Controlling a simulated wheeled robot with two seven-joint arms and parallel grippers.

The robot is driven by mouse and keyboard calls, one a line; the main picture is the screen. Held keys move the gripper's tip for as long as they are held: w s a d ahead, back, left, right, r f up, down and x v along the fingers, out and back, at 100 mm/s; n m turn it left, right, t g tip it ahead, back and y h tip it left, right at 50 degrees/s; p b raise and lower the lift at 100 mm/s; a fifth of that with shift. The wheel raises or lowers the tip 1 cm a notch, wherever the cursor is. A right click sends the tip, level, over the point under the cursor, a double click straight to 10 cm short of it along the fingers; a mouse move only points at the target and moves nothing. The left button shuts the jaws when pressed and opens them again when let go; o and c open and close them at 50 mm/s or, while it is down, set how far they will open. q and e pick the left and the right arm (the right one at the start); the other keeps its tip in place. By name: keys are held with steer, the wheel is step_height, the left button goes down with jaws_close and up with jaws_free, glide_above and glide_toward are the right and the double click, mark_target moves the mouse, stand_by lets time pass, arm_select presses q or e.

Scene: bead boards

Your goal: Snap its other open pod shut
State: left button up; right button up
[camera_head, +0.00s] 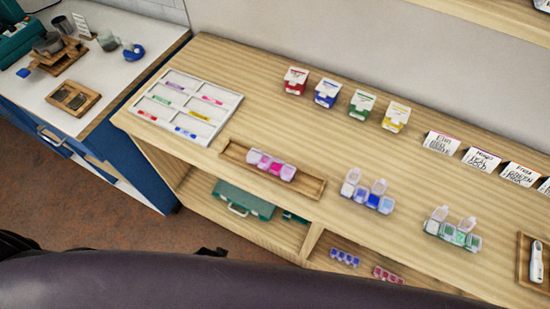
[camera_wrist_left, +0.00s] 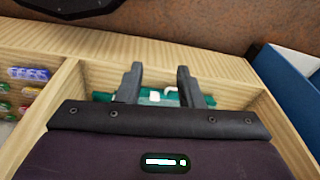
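A pink pod strip (camera_head: 271,165) lies in a wooden tray (camera_head: 311,187), and its lids look shut. A blue pod strip (camera_head: 367,199) stands on the counter to its right with two clear lids up. A green pod strip (camera_head: 453,235) farther right also has two clear lids up. Which strip the task means cannot be told. My left gripper (camera_wrist_left: 160,70) shows in the left wrist view, fingers apart and empty, above the open shelf front. It is not visible in the head view, and my right gripper is in neither view.
A white sorting tray (camera_head: 238,98) with coloured labels lies at the counter's left. Red, blue, green and yellow boxes (camera_head: 327,94) stand at the back beside name cards (camera_head: 481,159). A teal case (camera_head: 243,199) sits on the lower shelf. Counter space is clear between the strips.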

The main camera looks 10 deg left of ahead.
mark_target(275, 161)
arm_select(q)
steer(key=w+d+r+t+p, duration=0.1)
steer(key=w+r, duration=0.3)
steer(key=r, duration=0.7)
steer(key=w+d+r+t+p, duration=0.1)
steer(key=w+r, duration=0.3)
steer(key=r, duration=0.7)
steer(key=w+d+r+t+p, duration=0.1)
steer(key=w+r, duration=0.3)
steer(key=r, duration=0.7)
steer(key=w+d+r+m+t+h, duration=0.15)
steer(key=d+r+t+h, duration=0.25)
steer(key=d+r+t, duration=0.45)
steer(key=shift+g, duration=0.25)
steer(key=x, duration=0.2)
steer(key=p+x, duration=0.1)
steer(key=x, duration=0.1)
steer(key=p+x, duration=0.1)
steer(key=x, duration=0.2)
steer(key=shift+s+d+f, duration=0.2)
steer(key=shift+d+f, duration=0.1)
steer(key=shift+d, duration=0.1)
steer(key=shift+w+d+f, duration=0.2)
steer(key=shift+w+f, duration=0.1)
steer(key=shift+w, duration=0.15)
